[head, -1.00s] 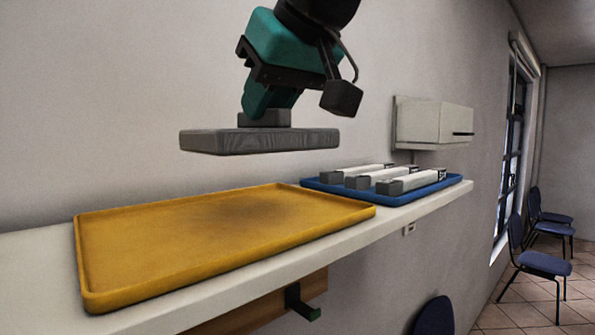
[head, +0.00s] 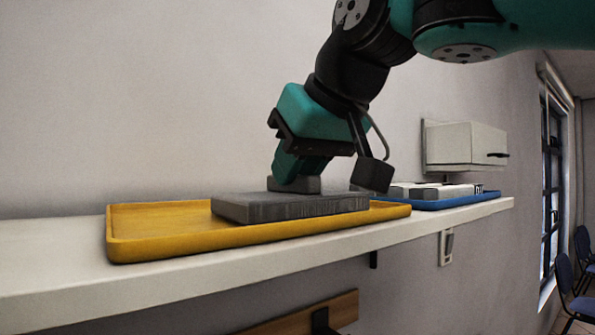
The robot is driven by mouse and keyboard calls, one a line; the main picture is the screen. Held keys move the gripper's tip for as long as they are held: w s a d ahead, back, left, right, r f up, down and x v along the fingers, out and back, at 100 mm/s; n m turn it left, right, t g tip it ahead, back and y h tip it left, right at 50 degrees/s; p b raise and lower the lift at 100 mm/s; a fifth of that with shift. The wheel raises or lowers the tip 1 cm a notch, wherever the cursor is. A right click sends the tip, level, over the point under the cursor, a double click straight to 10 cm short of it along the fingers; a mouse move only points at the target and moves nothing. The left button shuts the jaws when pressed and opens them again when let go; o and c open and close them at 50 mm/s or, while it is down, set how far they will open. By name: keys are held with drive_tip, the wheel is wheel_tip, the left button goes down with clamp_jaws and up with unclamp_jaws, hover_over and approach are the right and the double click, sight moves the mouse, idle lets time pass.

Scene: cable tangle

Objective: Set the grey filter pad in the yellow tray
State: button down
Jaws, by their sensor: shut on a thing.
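The grey filter pad (head: 290,207) is a flat slab with a small grey block on top. It lies level over the right half of the yellow tray (head: 160,240), within the rim as seen from here. I cannot tell whether its underside touches the tray floor. My gripper (head: 295,178) comes down from the upper right and is shut on the pad at the top block. Its fingertips are partly hidden behind the block and pad. The left part of the tray is bare.
The tray stands on a white shelf (head: 60,275) against the wall. The shelf is clear at the left.

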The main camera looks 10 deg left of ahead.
drive_tip(key=shift+f, duration=0.2)
drive_tip(key=c, duration=1)
unclamp_jaws()
drive_tip(key=shift+r, duration=0.1)
drive_tip(key=shift+r, duration=0.15)
drive_tip(key=b+v, duration=0.1)
drive_tip(key=v, duration=1.1)
